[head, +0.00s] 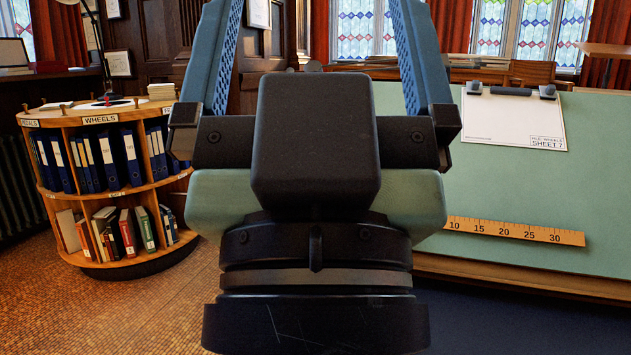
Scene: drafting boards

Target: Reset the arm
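My gripper (316,60) fills the middle of the head view, seen from behind. Its two blue fingers point up and away, with a wide gap between them. The room's back wall shows through the gap and nothing is held there. The dark gripper body and wrist hide the left part of the green drafting board and the lower middle of the view. The rest of my arm is out of view.
The green drafting board (560,200) stands right, bearing a clipped paper sheet (505,118) and a wooden ruler (515,231). A round shelf (155,193) with binders and books stands left. Tiled floor (120,310) is open at the lower left.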

